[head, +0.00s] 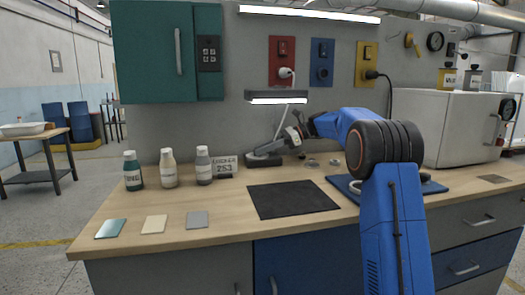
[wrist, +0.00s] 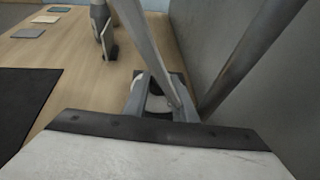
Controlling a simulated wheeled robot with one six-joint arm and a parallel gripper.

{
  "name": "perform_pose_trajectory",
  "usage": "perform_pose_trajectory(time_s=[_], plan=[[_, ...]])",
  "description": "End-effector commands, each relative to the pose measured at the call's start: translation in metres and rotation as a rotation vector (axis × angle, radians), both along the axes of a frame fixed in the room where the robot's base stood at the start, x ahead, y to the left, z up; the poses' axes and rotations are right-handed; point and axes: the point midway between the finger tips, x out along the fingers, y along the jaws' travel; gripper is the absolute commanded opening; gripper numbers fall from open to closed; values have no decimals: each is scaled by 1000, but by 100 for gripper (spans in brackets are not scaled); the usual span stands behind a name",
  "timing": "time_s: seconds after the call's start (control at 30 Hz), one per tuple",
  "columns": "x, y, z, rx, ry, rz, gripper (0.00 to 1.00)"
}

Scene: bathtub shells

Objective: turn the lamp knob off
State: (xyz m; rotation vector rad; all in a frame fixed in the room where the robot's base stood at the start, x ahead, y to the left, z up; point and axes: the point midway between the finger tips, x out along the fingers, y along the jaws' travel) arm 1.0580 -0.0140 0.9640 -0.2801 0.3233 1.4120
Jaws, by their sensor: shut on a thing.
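The desk lamp stands at the back of the workbench, with its dark base (head: 262,160) on the wood and its grey head (head: 277,96) above. The strip under the head glows white. My gripper (head: 284,148) reaches down to the right side of the base in the head view. In the wrist view my gripper (wrist: 158,100) has its two fingers on either side of the small lamp knob (wrist: 155,104) and is shut on it. The lamp's arm (wrist: 146,42) rises close by and partly covers the fingers. The knob's setting cannot be read.
Three bottles (head: 169,169) and a number sign (head: 225,166) stand left of the lamp. A black mat (head: 292,199) and several coloured tiles (head: 154,224) lie in front. A white oven-like box (head: 446,128) stands right. The grey wall is close behind the lamp.

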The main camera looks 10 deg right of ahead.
Motion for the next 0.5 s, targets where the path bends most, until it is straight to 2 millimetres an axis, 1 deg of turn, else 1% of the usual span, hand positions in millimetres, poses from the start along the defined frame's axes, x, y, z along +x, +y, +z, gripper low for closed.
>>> perform_pose_trajectory(time_s=[0.47, 0.5], plan=[[0, 0, 1, 0, -1, 15, 2], [0, 0, 1, 0, -1, 15, 27]])
